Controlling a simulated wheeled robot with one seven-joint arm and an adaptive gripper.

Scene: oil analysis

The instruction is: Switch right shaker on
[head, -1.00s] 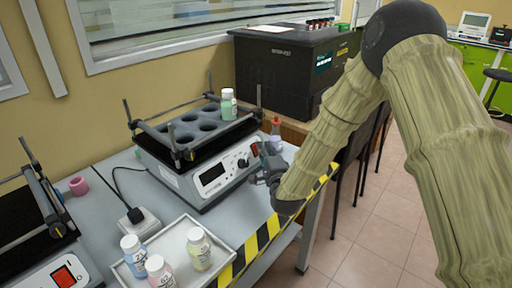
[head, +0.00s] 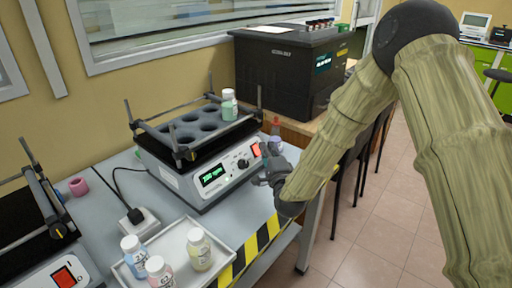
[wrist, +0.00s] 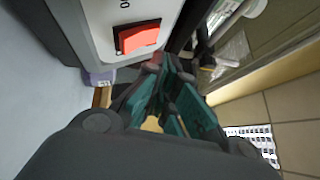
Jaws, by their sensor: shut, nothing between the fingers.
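The right shaker (head: 205,150) stands on the grey bench with a black holed tray on top. Its display (head: 213,175) is lit green, and a small green light shows on its front panel. Its red rocker switch (head: 256,150) is on the right of the front panel; it also shows large in the wrist view (wrist: 138,37). My gripper (head: 266,165) is shut and empty, just in front of the panel's right end, near the switch. In the wrist view my gripper's fingertips (wrist: 155,65) are just below and right of the switch, apparently apart from it.
A left shaker (head: 50,265) with a red switch is partly in view. A white tray (head: 165,258) holds several capped bottles at the front. A green-filled bottle (head: 229,105) stands in the right shaker's tray. A bottle with a red cap (head: 276,130) is behind my gripper. A black box (head: 290,70) stands behind.

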